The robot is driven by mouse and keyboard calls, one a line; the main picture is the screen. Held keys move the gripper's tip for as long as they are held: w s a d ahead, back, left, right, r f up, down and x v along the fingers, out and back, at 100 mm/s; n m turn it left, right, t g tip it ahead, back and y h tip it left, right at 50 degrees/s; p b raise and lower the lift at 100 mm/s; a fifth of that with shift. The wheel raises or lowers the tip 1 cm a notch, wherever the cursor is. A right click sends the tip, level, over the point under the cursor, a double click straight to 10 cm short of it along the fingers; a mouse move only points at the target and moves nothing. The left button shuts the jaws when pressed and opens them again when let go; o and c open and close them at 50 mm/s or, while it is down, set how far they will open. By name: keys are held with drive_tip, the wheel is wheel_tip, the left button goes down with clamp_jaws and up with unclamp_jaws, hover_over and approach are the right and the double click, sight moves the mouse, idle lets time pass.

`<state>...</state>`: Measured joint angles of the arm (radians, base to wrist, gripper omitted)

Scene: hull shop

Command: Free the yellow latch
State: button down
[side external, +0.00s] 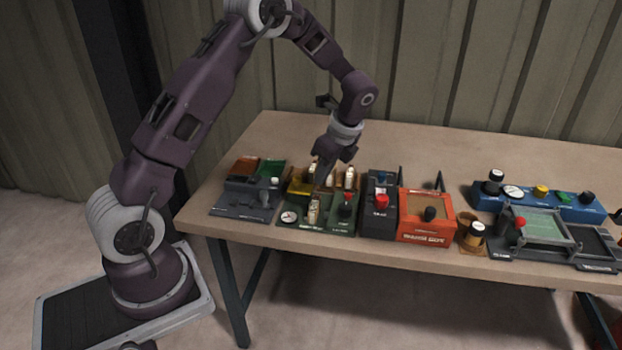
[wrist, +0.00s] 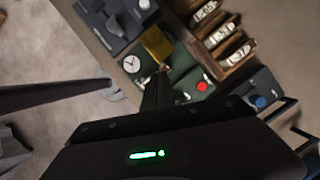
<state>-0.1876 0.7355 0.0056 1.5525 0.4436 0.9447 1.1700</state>
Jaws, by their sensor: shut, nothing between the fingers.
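A yellow flap-like part, probably the latch (side external: 299,187), sits on the green box (side external: 318,222) left of centre on the bench. The yellow part also shows in the wrist view (wrist: 156,43), at the box's edge beside a round dial (wrist: 132,64). My gripper (side external: 323,178) points down over the green box, just right of the yellow part. In the wrist view my gripper (wrist: 163,76) is shut and empty, its tips close to the yellow part. I cannot tell whether they touch it. The fingers hide part of the box.
A wooden rack (wrist: 222,40) with white-labelled pieces stands beside the yellow part. A red knob (wrist: 201,86) rises from the green box. A grey unit (side external: 243,198) is at left, a dark unit with a red button (side external: 381,201) and an orange box (side external: 425,229) at right.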

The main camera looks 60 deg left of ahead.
drive_tip(key=v, duration=0.6)
drive_tip(key=shift+d+r, duration=0.2)
drive_tip(key=shift+r, duration=0.15)
drive_tip(key=shift+w+r, duration=0.1)
drive_tip(key=s+d+r+n+t+h, duration=0.1)
drive_tip(key=s+d+r+n+t, duration=0.1)
drive_tip(key=s+d+r+n, duration=0.3)
drive_tip(key=s+d+r+n+t+h, duration=0.1)
drive_tip(key=s+d+r+n+t, duration=0.15)
drive_tip(key=s+r, duration=0.5)
drive_tip(key=s+d+n+t+h, duration=0.1)
drive_tip(key=s+d+n, duration=0.2)
drive_tip(key=s, duration=0.4)
drive_tip(key=s+d+n+t+h, duration=0.1)
drive_tip(key=s+d+n, duration=0.3)
drive_tip(key=s, duration=0.3)
drive_tip(key=shift+s+f, duration=0.3)
drive_tip(key=shift+f, duration=0.05)
